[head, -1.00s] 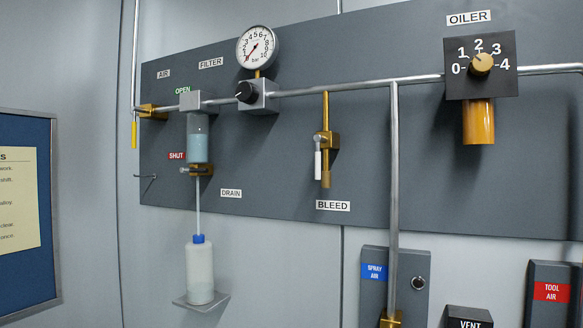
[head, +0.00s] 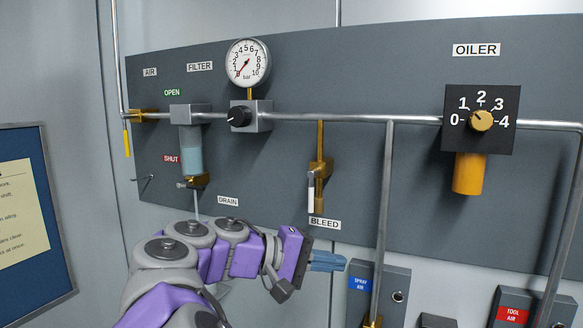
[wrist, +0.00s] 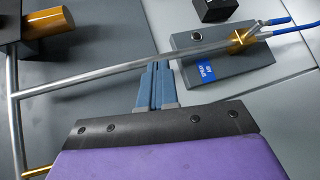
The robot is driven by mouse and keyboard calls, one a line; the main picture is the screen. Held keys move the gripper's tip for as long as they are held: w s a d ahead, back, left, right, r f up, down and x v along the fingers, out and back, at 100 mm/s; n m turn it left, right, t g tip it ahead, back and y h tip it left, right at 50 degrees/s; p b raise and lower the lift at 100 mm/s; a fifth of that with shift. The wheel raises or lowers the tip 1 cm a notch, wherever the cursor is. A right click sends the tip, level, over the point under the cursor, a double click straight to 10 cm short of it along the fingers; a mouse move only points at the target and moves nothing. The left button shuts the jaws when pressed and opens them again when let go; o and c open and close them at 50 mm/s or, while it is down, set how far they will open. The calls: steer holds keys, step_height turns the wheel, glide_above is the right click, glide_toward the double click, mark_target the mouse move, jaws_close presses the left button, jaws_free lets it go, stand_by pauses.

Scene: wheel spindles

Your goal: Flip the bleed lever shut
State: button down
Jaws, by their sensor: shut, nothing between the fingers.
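The bleed lever (head: 311,192) is a white-sleeved handle hanging straight down from a brass valve (head: 321,170), above the BLEED label (head: 325,224). In the head view my gripper (head: 343,262) is below and slightly right of the lever, under the label, pointing right. Its blue fingers are together with nothing between them. In the wrist view the blue fingers (wrist: 157,88) also show side by side, near a grey pipe. The lever does not show clearly in the wrist view.
A vertical grey pipe (head: 385,220) stands just right of my fingers. The SPRAY AIR box (head: 388,290) is below right, and shows in the wrist view (wrist: 222,58). The filter (head: 191,150) and its drain hang left of the valve. The oiler (head: 480,120) is far right.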

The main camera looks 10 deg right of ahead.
mark_target(313, 191)
steer(key=w+a+r+n+t+h+p, duration=0.1)
steer(key=w+a+r+t+p, duration=0.1)
steer(key=a, duration=0.7)
steer(key=w+a+r+n+t+h+p, duration=0.1)
steer(key=w+a+r+t+p, duration=0.2)
steer(key=a, duration=0.5)
step_height(313, 191, up, 4)
steer(key=shift+w+a+f+n+p, duration=0.1)
steer(key=shift+w+a+n+p, duration=0.25)
steer(key=shift+w+p, duration=0.6)
steer(key=shift+w, duration=0.25)
steer(key=s+x, duration=0.2)
steer(key=x, duration=0.9)
steer(key=shift+d, duration=0.7)
